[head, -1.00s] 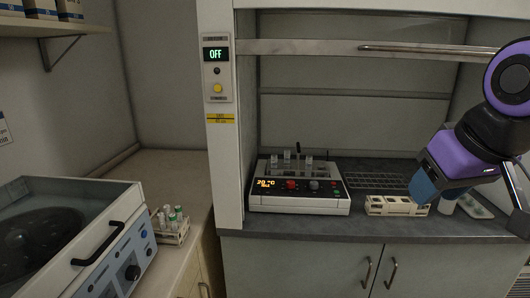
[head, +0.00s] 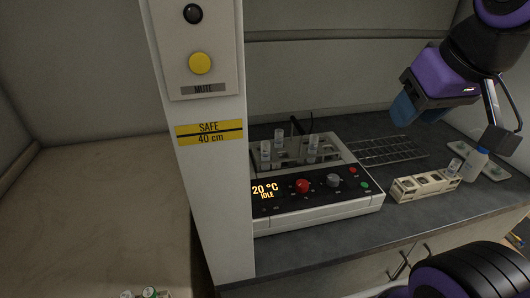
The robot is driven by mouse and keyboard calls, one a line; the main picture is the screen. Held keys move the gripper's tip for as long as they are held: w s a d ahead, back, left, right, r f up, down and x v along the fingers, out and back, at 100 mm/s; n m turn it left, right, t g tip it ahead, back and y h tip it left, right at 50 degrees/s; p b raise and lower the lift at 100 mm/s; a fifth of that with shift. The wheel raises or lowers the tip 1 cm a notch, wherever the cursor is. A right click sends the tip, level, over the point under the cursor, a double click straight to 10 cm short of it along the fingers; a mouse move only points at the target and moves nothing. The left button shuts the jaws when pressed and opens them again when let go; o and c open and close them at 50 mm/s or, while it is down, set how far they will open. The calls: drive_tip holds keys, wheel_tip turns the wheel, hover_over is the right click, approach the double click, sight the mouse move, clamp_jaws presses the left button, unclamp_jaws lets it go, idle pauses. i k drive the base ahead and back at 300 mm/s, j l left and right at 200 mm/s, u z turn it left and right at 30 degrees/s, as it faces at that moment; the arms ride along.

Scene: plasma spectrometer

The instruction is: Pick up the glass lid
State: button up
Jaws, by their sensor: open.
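No glass lid can be made out for certain. Small pale round pieces, too small to identify, lie on a light flat plate (head: 496,174) at the right of the bench. My gripper (head: 406,108) hangs at the upper right of the head view, above the back of the bench, with its blue finger part pointing down and left. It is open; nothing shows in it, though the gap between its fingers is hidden. Several clear cups (head: 312,146) stand in the heating block (head: 318,212), whose display reads 20 °C and IDLE.
A cream rack (head: 412,191) stands right of the heating block, beside a white bottle (head: 475,164). An empty grid rack (head: 385,152) lies behind. The hood's white post (head: 212,215) bounds the bench at left. Bare bench top (head: 330,245) runs along the front.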

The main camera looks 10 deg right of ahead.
sight(497, 171)
drive_tip(key=k+l+z, duration=0.15)
drive_tip(key=l+z, duration=0.15)
drive_tip(key=l, duration=1.15)
drive_tip(key=l+z, duration=0.3)
drive_tip(key=l, duration=1.1)
